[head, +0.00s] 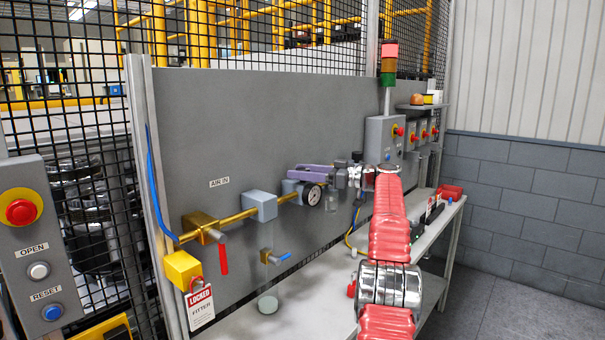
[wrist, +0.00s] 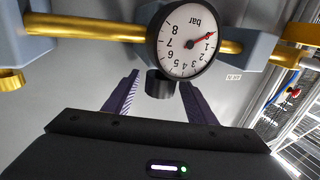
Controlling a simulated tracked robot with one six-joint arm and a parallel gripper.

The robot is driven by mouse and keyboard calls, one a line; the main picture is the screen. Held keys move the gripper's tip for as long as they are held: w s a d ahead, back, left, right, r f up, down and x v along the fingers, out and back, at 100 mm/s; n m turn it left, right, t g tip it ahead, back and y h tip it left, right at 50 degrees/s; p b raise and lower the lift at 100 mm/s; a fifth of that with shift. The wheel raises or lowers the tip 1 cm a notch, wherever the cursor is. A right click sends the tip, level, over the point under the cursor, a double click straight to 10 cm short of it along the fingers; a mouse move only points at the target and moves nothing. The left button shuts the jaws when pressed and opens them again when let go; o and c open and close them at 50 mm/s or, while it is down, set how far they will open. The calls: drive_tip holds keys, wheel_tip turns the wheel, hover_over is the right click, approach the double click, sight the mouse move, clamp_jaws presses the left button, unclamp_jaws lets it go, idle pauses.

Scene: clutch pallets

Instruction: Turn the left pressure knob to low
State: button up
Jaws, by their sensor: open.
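The knob is hidden there. No low mark is readable.
The brass pipe (head: 237,219) runs along the grey panel, with a red-handled valve (head: 223,258) at left. A yellow lockout (head: 183,268) with a "LOCKED" tag hangs there. A grey workbench (head: 300,320) stands below.

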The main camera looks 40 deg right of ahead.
drive_tip(key=v, duration=1.4)
drive_tip(key=shift+w+a, duration=0.1)
drive_tip(key=shift+a, duration=0.05)
